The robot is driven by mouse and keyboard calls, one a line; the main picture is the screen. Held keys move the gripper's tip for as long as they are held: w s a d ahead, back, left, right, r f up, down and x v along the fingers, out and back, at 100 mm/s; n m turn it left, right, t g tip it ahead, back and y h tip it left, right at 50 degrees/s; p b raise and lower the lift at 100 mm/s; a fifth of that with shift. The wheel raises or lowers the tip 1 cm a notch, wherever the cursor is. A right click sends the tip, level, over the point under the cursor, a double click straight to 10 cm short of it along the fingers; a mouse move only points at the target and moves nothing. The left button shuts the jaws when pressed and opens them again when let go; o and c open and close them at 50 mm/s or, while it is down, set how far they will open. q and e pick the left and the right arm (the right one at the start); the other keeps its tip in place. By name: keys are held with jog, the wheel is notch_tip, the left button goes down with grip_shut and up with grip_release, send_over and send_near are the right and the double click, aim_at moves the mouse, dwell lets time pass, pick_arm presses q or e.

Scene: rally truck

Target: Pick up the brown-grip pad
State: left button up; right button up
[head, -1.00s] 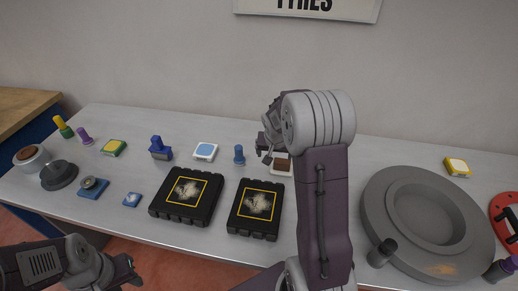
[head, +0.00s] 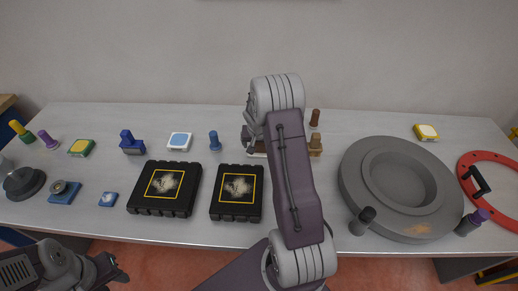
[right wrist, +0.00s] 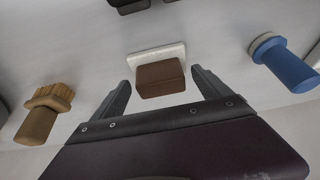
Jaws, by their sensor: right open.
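The brown-grip pad (right wrist: 160,78) has a brown block on a flat white base. In the right wrist view it lies between the two open fingers of my right gripper (right wrist: 160,84), with a gap on each side. In the head view my right gripper (head: 248,142) is at the pad, behind the black cases; the wrist hides most of the pad, and only a strip of its white base (head: 257,154) shows. My left gripper (head: 118,270) is low at the left, off the table's front edge; its jaws are too small to read.
A blue stamp (head: 214,141) stands left of the pad, a tan brush (head: 315,145) right of it. Two black cases (head: 166,188) (head: 237,192) lie in front. A big grey dished disc (head: 362,190) fills the right side. A blue-topped white pad (head: 180,142) lies further left.

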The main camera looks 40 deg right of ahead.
jog(key=shift+x, duration=0.95)
jog(key=shift+r, duration=0.15)
jog(key=shift+c, duration=0.6)
jog(key=c, duration=1.4)
jog(key=shift+r, duration=0.15)
